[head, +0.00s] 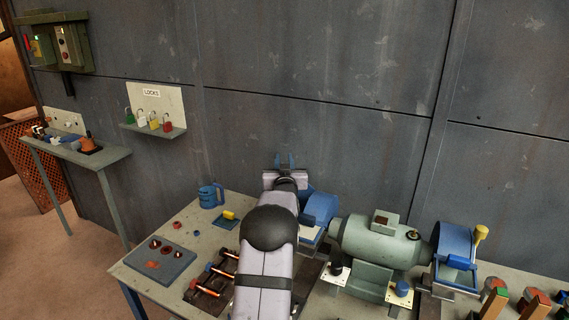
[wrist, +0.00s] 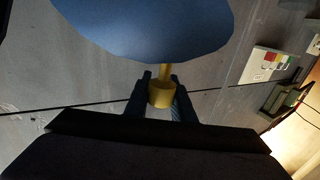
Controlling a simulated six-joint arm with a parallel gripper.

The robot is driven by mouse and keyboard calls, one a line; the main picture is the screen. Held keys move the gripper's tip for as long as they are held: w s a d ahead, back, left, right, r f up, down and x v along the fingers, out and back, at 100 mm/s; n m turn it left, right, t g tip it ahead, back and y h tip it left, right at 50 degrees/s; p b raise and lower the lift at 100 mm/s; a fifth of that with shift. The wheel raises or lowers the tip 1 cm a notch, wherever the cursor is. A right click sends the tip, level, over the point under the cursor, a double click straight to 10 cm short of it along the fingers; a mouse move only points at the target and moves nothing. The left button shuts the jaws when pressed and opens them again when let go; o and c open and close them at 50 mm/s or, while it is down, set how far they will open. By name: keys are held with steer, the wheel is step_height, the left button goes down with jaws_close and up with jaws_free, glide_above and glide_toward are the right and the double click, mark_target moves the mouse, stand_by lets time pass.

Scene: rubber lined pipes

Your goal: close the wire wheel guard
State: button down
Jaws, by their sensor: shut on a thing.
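A bench grinder (head: 378,242) stands on the workbench with a blue guard at each end. The left blue guard (head: 318,208) is partly covered by my arm in the head view. In the wrist view a blue guard (wrist: 150,28) fills the top, with a yellow knob (wrist: 162,96) on a thin yellow stem. My gripper (wrist: 160,92) has one dark finger on each side of this knob and is shut on it. In the head view my gripper (head: 285,160) is up near the wall, and the knob is hidden there. The guard's exact angle is hard to tell.
The right guard (head: 455,250) has its own yellow knob (head: 480,233). A blue mug (head: 211,196), a yellow piece (head: 230,215), a blue-grey plate (head: 153,264) and a rack of tools (head: 212,278) lie left of my arm. Coloured blocks (head: 533,300) stand at far right. The wall is close behind.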

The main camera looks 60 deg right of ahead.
steer(key=shift+r, duration=0.1)
steer(key=c, duration=1.5)
jaws_free()
step_height(320, 180, up, 10)
steer(key=shift+b, duration=1.25)
